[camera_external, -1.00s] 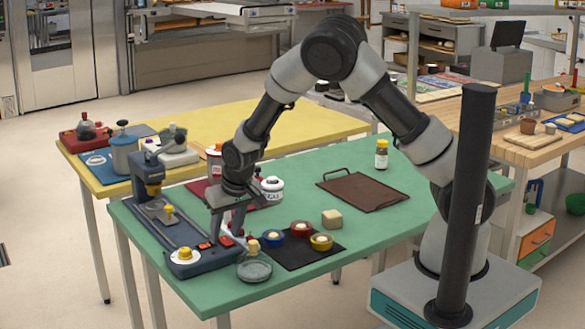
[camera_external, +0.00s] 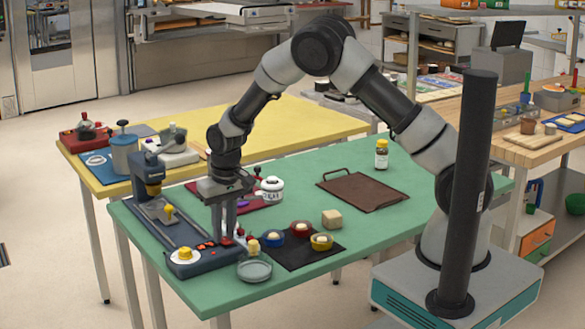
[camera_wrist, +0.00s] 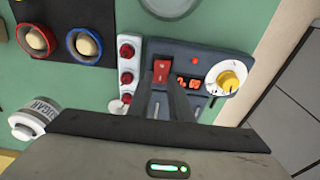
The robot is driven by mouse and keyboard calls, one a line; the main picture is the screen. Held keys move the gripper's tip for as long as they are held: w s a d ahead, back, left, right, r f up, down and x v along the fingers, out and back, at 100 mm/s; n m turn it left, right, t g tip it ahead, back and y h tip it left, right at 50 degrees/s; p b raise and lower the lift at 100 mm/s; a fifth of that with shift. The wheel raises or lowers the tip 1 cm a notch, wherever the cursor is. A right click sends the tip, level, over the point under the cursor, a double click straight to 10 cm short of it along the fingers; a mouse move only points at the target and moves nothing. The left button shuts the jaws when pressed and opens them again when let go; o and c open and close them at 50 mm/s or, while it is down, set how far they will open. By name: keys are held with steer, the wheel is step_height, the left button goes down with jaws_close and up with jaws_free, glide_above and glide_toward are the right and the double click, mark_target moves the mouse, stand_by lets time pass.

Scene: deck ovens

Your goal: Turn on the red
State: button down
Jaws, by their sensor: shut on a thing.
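A red switch (camera_wrist: 161,71) sits on the dark control panel (camera_wrist: 207,56) of a machine, in the wrist view. My gripper (camera_wrist: 161,82) is shut on the red switch, with its two fingertips at the switch's sides. In the external view my gripper (camera_external: 228,238) points straight down at the front end of the machine (camera_external: 162,226), where its fingers hide the switch. Whether the switch is on or off I cannot tell.
A yellow knob on a white dial (camera_wrist: 228,82) is on the same panel. A strip with several red knobs (camera_wrist: 126,72) lies close beside the panel. Small bowls on a black mat (camera_external: 300,258), a grey dish (camera_external: 254,270) and a white sugar pot (camera_external: 272,190) stand nearby.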

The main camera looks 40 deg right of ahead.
mark_target(230, 243)
steer(key=c, duration=1.6)
jaws_free()
steer(key=shift+r, duration=0.1)
steer(key=s+r, duration=0.1)
steer(key=r, duration=1)
steer(key=s+r+p, duration=0.1)
steer(key=r, duration=0.5)
steer(key=shift+s, duration=0.35)
